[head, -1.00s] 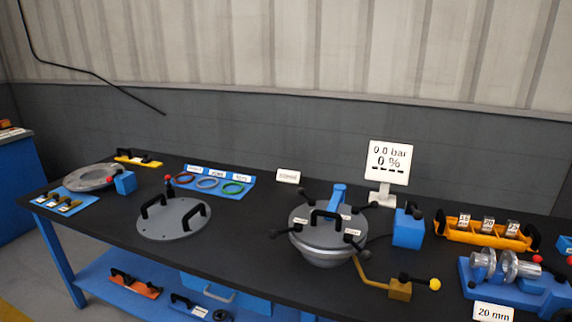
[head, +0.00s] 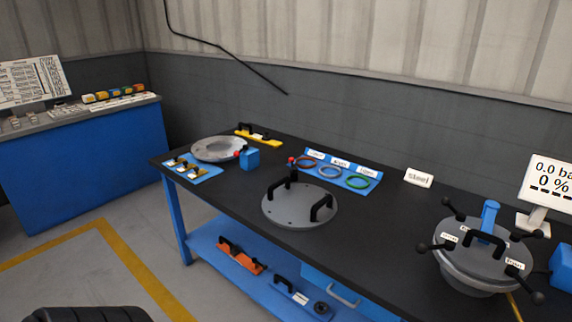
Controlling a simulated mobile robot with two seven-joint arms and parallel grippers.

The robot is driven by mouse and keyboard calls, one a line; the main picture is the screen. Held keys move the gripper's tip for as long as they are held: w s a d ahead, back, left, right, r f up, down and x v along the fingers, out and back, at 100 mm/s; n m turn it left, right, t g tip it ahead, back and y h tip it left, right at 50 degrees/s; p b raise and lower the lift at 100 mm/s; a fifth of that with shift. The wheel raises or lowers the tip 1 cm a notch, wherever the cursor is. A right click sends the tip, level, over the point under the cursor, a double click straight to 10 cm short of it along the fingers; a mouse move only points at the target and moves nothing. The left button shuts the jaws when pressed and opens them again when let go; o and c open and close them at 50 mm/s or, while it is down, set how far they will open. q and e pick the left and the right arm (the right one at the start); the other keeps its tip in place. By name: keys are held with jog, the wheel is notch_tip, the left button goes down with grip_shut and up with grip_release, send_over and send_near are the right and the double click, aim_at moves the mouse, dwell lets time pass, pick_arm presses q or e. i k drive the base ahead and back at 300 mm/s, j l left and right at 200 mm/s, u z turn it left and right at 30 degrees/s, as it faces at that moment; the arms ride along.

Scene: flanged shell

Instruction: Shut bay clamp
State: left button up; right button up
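No part in view is labelled as the bay clamp, so I cannot tell for sure which it is. A small blue block (head: 250,158) with a red ball knob (head: 238,154) stands beside a grey flanged ring (head: 218,149) on the far left of the black bench. A grey vessel (head: 476,279) with a lid (head: 484,249) stands at the right. Several black-knobbed arms stick out around its lid, and a blue bracket (head: 490,213) rises behind it. Neither of my grippers shows in the head view.
A grey disc (head: 298,210) with two black handles lies mid-bench (head: 390,238). Behind it, a blue tray (head: 343,177) holds coloured rings. A pressure display (head: 548,180) is at the right edge. A blue cabinet (head: 85,155) stands left, with open floor (head: 85,265) before it.

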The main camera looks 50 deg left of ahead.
aim_at(294, 169)
jog(key=k+j, duration=0.1)
jog(key=j, duration=1)
jog(key=k+j+z, duration=0.1)
jog(key=j, duration=0.45)
jog(key=k+j, duration=0.15)
jog(key=j, duration=0.35)
jog(key=k+j, duration=0.1)
jog(key=j, duration=0.45)
jog(key=k+j, duration=0.15)
jog(key=j, duration=0.25)
jog(key=k+j, duration=0.2)
jog(key=j, duration=0.25)
jog(key=k+j, duration=0.15)
jog(key=j, duration=0.25)
jog(key=k+j+z, duration=0.1)
jog(key=j, duration=0.3)
jog(key=k+j, duration=0.25)
jog(key=j, duration=0.15)
jog(key=k+j, duration=0.15)
jog(key=j, duration=0.25)
